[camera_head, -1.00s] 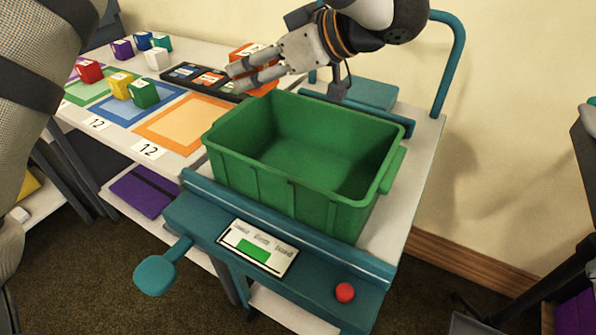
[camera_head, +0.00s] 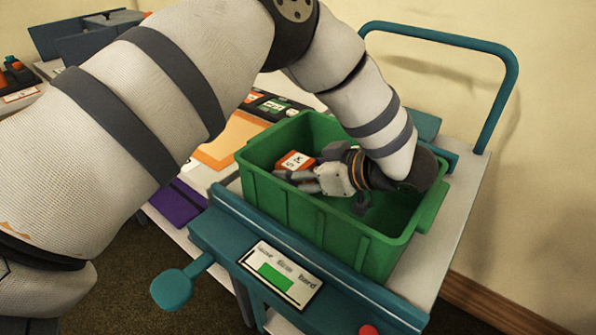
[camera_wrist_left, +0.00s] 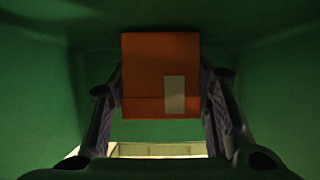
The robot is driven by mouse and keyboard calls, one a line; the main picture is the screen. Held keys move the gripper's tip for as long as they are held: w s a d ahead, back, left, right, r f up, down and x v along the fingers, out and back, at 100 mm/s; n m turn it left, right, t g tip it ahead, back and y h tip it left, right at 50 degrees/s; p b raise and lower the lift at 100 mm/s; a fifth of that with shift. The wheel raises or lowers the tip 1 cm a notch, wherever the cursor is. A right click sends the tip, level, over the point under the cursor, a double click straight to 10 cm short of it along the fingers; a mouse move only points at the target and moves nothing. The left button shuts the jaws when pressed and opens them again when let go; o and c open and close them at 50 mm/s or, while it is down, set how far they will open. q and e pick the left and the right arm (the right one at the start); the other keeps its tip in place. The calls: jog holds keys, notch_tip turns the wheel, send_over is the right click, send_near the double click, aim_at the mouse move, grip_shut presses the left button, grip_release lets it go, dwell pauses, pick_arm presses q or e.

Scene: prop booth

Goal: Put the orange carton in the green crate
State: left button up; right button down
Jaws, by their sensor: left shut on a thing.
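The orange carton (camera_head: 294,160) has a white label with dark print and is inside the green crate (camera_head: 300,210), near its far left part. My left gripper (camera_head: 304,178) reaches down into the crate from the right and is shut on the carton. In the left wrist view the orange carton (camera_wrist_left: 160,75) sits between the two fingers (camera_wrist_left: 160,100), with green crate walls around it. Whether the carton touches the crate floor cannot be told. My right gripper is not in view.
The crate stands on a cart with a teal rail handle (camera_head: 500,100) and a teal front panel with a display (camera_head: 281,275) and a red button (camera_head: 368,330). A table with an orange-bordered mat (camera_head: 225,140) and a dark tray (camera_head: 270,105) is behind at left.

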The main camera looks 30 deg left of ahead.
pick_arm(q)
jog(key=shift+f, duration=0.15)
jog(key=o, duration=1.2)
jog(key=v, duration=0.7)
jog(key=shift+d+r, duration=0.25)
jog(key=shift+r, duration=0.05)
